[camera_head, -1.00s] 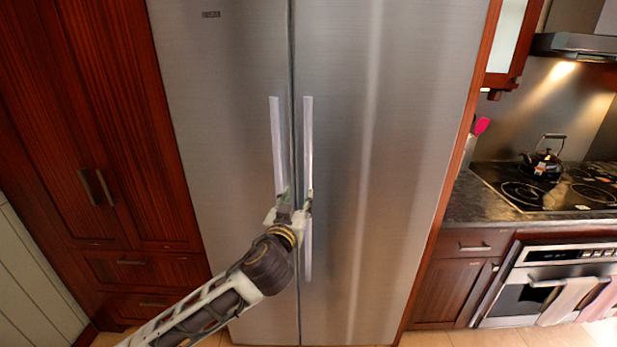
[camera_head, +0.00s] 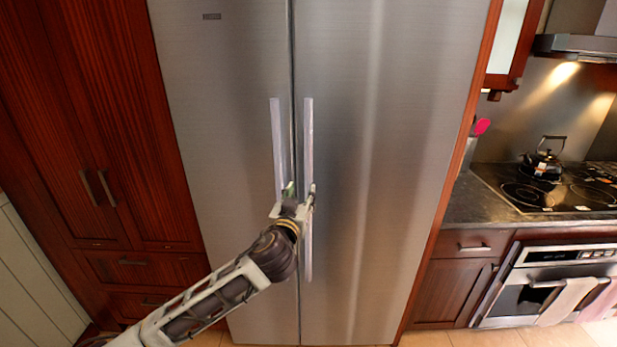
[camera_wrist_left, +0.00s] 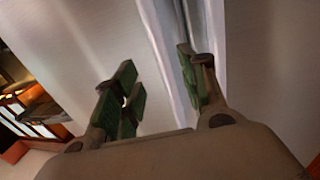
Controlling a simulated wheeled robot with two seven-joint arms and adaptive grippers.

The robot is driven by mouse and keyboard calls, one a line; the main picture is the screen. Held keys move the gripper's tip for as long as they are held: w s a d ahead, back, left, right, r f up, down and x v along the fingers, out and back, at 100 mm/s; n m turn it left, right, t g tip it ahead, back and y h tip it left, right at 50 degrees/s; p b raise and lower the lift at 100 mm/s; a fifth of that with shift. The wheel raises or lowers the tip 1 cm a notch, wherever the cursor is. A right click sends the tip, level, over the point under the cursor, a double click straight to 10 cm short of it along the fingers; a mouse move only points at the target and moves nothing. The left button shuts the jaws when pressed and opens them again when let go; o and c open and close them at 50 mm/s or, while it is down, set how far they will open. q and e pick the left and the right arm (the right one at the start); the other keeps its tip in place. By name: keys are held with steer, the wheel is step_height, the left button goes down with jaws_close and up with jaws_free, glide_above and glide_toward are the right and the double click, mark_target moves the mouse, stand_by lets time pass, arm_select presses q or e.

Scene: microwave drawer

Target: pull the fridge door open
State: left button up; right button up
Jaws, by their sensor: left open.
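The steel fridge has a left door (camera_head: 225,130) and a right door (camera_head: 400,150), both shut, with a narrow seam between them. A long pale left handle (camera_head: 277,130) and right handle (camera_head: 308,130) stand upright beside the seam. My left gripper (camera_head: 301,188) is open at the lower part of the handles. In the left wrist view its green-padded fingers (camera_wrist_left: 158,82) are spread, with a pale handle strip (camera_wrist_left: 160,40) running between them, nearer the right finger. I cannot tell whether either finger touches it. My right gripper is not in view.
Dark red wooden cabinets (camera_head: 75,130) stand left of the fridge. On the right are a counter with a cooktop (camera_head: 545,190), a kettle (camera_head: 543,162) and an oven (camera_head: 550,285) below. The floor in front of the fridge shows at the bottom.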

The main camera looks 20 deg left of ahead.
mark_target(308, 179)
arm_select(q)
steer(key=shift+w+a+p, duration=0.2)
steer(key=shift+w+p, duration=0.2)
steer(key=shift+w, duration=1.55)
steer(key=shift+w+a+p, duration=0.15)
steer(key=shift+w+p, duration=0.25)
steer(key=shift+w, duration=1.55)
steer(key=shift+w+a, duration=0.1)
steer(key=shift+w, duration=1.25)
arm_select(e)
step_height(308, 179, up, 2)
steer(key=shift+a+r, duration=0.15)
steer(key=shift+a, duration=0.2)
arm_select(q)
steer(key=shift+c, duration=0.6)
jaws_close()
